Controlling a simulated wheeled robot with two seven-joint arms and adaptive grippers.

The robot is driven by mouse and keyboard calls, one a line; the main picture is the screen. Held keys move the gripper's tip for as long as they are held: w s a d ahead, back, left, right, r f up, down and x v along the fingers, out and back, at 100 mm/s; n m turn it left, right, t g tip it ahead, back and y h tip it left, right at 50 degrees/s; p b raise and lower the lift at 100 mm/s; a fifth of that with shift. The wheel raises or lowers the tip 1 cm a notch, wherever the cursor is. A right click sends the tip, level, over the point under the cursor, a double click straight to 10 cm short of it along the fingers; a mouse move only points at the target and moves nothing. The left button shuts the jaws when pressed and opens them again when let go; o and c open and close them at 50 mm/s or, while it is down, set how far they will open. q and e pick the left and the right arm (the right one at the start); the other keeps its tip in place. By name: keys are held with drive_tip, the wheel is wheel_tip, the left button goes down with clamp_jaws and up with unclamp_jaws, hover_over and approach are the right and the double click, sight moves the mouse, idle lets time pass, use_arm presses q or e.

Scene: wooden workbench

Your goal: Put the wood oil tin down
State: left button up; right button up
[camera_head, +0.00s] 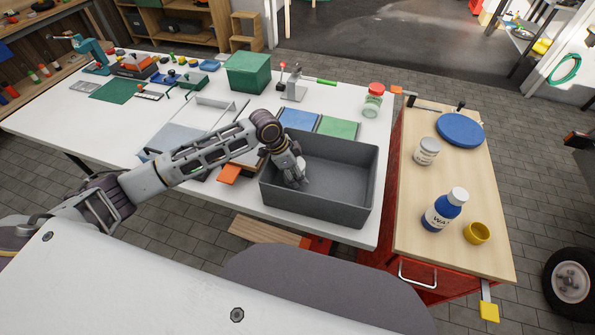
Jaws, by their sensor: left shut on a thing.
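My left gripper (297,177) reaches down into the left part of a grey open bin (345,206) on the white workbench. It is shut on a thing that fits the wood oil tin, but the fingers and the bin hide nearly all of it. I cannot tell whether the held thing touches the bin floor. The rest of the bin looks empty. My right gripper is not in view.
A red-lidded jar (373,101) stands behind the bin, near blue and green trays (338,127).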

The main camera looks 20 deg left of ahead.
use_arm(q)
drive_tip(key=o, duration=1)
drive_tip(key=shift+o, duration=0.2)
drive_tip(key=shift+v, duration=0.9)
drive_tip(key=v, duration=0.3)
drive_tip(key=shift+a+r, duration=0.1)
drive_tip(key=shift+r, duration=0.15)
drive_tip(key=v, duration=0.5)
drive_tip(key=shift+a+r+p, duration=0.1)
drive_tip(key=shift+r+p, duration=0.2)
drive_tip(key=shift+p, duration=0.05)
drive_tip(key=shift+s+a+r, duration=0.1)
drive_tip(key=shift+a+r, duration=0.1)
drive_tip(key=shift+r, duration=0.35)
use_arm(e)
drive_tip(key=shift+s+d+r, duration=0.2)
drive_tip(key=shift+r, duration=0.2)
